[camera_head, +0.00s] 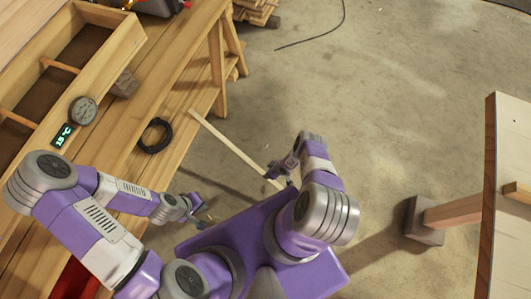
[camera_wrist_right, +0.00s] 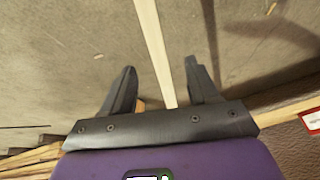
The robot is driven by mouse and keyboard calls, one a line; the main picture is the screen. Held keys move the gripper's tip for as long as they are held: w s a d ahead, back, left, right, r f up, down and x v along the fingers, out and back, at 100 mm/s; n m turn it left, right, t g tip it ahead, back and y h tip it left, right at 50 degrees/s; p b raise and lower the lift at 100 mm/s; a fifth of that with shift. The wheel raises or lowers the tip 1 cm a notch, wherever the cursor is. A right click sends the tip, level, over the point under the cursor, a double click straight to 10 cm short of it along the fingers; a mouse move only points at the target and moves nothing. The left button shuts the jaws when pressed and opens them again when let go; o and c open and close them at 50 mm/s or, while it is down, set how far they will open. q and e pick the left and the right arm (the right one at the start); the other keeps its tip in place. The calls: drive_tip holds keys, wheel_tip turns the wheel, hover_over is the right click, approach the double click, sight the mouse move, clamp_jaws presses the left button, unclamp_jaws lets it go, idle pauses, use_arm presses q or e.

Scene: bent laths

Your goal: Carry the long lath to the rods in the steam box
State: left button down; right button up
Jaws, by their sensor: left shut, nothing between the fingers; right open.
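The long lath (camera_head: 232,146) is a thin pale strip slanting from beside the bench edge down to my right gripper (camera_head: 285,172). In the right wrist view the lath (camera_wrist_right: 152,45) runs between the open fingers of the right gripper (camera_wrist_right: 162,85), and they are not closed on it. My left gripper (camera_head: 203,214) is shut and empty, beside the bench's right edge and left of my base. The steam box (camera_head: 128,45) is the open wooden trough at the upper left. Two rods (camera_head: 60,65) (camera_head: 18,118) cross its dark inside.
A round gauge (camera_head: 82,110), a small digital display (camera_head: 62,135) and a black coil (camera_head: 155,135) are on or by the bench (camera_head: 185,75). A pale table (camera_head: 510,200) stands at the right. Stacked wood (camera_head: 255,12) lies at the top. The floor between is mostly clear.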

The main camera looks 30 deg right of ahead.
drive_tip(key=shift+s+d+f+n+b, duration=0.15)
drive_tip(key=shift+f, duration=0.45)
drive_tip(key=shift+s+d+f+n+b, duration=0.1)
drive_tip(key=shift+f+n+b, duration=0.05)
drive_tip(key=shift+f, duration=0.4)
drive_tip(key=b+x, duration=0.6)
drive_tip(key=x, duration=0.1)
drive_tip(key=shift+d+f+b, duration=0.1)
drive_tip(key=shift+d+b, duration=0.05)
drive_tip(key=shift+b, duration=0.15)
drive_tip(key=shift+w, duration=0.1)
clamp_jaws()
